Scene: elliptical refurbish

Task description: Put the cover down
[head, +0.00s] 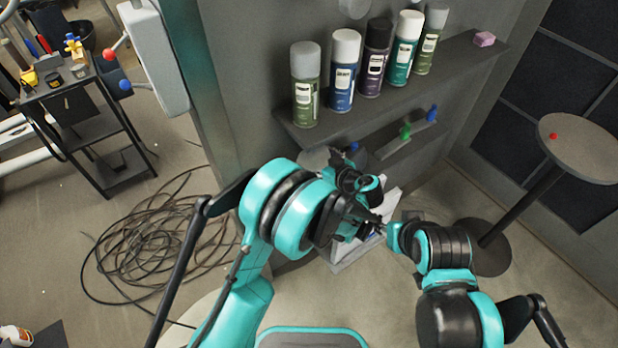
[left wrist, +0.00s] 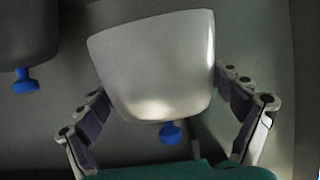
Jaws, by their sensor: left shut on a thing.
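A pale grey cover (left wrist: 155,60) with a blue knob (left wrist: 171,133) at its lower edge fills the middle of the left wrist view. My left gripper (left wrist: 158,92) is shut on it, with one finger along each side. In the head view my left gripper (head: 370,215) is low in front of the shelf unit, partly hidden by its own arm. A white shape (head: 390,205) shows behind it; I cannot tell if this is the cover. My right arm's end (head: 398,238) is close by on the right; its fingers are not clear.
Several spray cans (head: 344,72) stand on the upper shelf (head: 450,75). A lower shelf (head: 398,142) holds small green and blue pieces. A round table (head: 585,150) stands at right. Tangled cable (head: 150,250) lies on the floor at left, near a black cart (head: 95,125).

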